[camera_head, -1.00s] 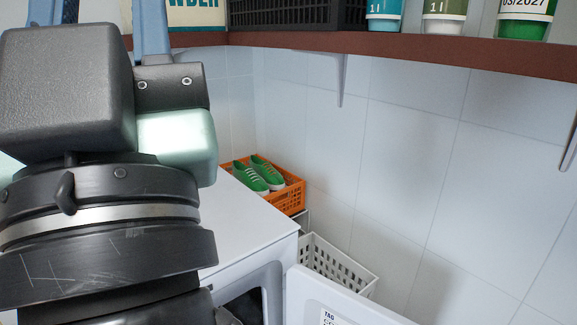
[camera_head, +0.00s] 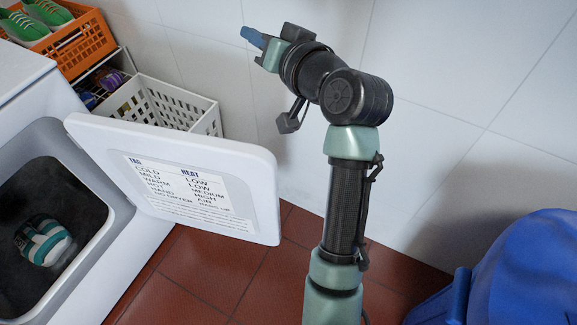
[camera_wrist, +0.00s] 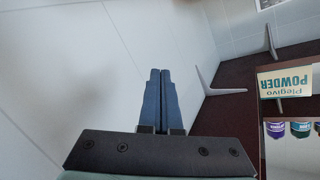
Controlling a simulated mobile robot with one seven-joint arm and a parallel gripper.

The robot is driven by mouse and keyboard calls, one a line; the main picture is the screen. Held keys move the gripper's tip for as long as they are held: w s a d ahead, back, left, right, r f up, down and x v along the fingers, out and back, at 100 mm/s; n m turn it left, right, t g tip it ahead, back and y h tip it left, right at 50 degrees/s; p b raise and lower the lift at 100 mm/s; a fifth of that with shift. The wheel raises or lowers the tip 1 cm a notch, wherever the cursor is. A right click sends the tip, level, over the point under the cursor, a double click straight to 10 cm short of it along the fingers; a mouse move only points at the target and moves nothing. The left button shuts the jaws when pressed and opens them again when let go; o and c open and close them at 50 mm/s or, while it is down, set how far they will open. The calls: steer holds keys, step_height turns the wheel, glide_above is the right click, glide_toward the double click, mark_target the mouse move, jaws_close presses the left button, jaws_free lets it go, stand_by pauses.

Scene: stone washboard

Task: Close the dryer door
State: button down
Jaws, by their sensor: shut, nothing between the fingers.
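The dryer door (camera_head: 240,165) is a white panel with a printed label, standing wide open to the right of the dryer (camera_head: 95,245) in the head view. The dryer's dark drum opening shows, with a teal and white shoe-like item (camera_head: 43,241) inside. My gripper (camera_head: 252,37) is above and beyond the door, near the tiled wall, pointing left and apart from the door. In the wrist view my gripper (camera_wrist: 160,75) shows its two blue fingers together with nothing between them. The door and dryer are not in the wrist view.
An orange crate (camera_head: 62,48) with green shoes sits on the dryer's far side. A white basket (camera_head: 165,104) stands behind the door. A blue bin (camera_head: 530,275) is at lower right. The wrist view shows a shelf (camera_wrist: 229,118) with a powder box (camera_wrist: 285,82).

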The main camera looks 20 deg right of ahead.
steer(key=s+d+f+m+y+b, duration=0.2)
steer(key=s+d+f+b, duration=0.3)
steer(key=f, duration=0.8)
steer(key=s+d+f+m+y+b, duration=0.1)
steer(key=s+f+m+y+b, duration=0.4)
steer(key=f, duration=0.7)
steer(key=s+d+f+b, duration=0.3)
steer(key=f+b, duration=0.4)
steer(key=f, duration=0.6)
steer(key=w+a+b, duration=0.2)
steer(key=w+a, duration=0.3)
steer(key=a, duration=0.2)
steer(key=shift+a+g, duration=0.25)
steer(key=shift+g, duration=0.15)
